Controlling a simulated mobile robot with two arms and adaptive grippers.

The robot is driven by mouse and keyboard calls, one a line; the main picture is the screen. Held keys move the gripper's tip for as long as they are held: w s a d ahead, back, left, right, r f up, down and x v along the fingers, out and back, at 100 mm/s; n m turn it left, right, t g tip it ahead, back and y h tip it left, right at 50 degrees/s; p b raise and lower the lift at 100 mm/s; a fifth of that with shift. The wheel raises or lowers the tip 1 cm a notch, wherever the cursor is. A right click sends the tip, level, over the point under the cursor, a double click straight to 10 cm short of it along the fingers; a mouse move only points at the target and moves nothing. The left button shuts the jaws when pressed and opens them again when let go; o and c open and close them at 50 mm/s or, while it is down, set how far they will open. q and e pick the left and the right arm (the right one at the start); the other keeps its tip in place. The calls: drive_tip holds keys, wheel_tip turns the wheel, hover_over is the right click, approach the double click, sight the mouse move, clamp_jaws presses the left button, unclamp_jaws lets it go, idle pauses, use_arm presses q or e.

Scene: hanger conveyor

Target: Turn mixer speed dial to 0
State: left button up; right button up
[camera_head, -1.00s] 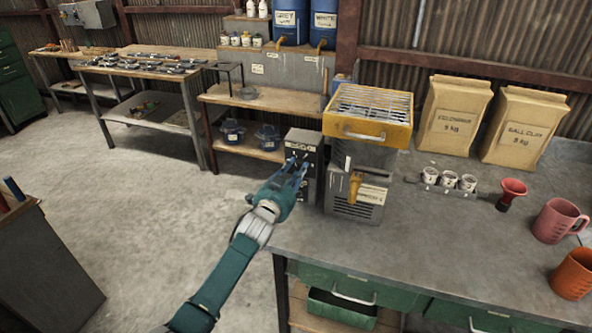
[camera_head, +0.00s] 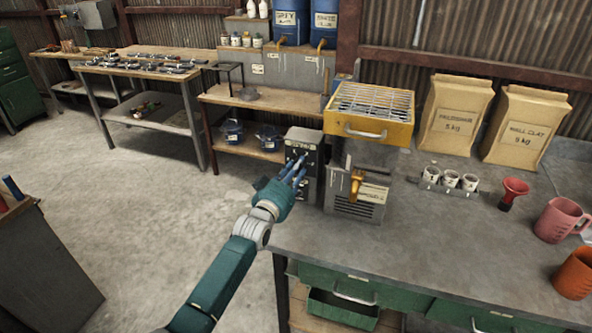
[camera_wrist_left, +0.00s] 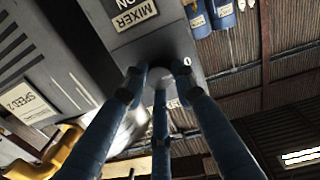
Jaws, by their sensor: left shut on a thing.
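The dark control box (camera_head: 312,145) stands upright on the left end of the grey bench. In the left wrist view its face carries a MIXER label (camera_wrist_left: 134,17) and a small white 0 mark (camera_wrist_left: 187,61). The mixer speed dial (camera_wrist_left: 160,74) is a round grey knob on that face, partly hidden by fingers. My left gripper (camera_head: 299,165) has three blue fingers at the box front. In the left wrist view the left gripper (camera_wrist_left: 158,78) is shut around the dial. The dial's pointer is not readable. My right gripper is not in view.
A grey machine with a yellow grate tray (camera_head: 368,113) and yellow tap (camera_head: 356,187) stands just right of the box. The bench front is clear.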

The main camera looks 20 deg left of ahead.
use_arm(q)
drive_tip(key=shift+f+n, duration=0.15)
drive_tip(key=shift+n, duration=0.25)
drive_tip(key=o, duration=1.2)
drive_tip(key=shift+c, duration=0.2)
drive_tip(key=shift+s, duration=0.1)
drive_tip(key=s+a, duration=0.1)
drive_tip(key=s, duration=1)
drive_tip(key=shift+s, duration=0.4)
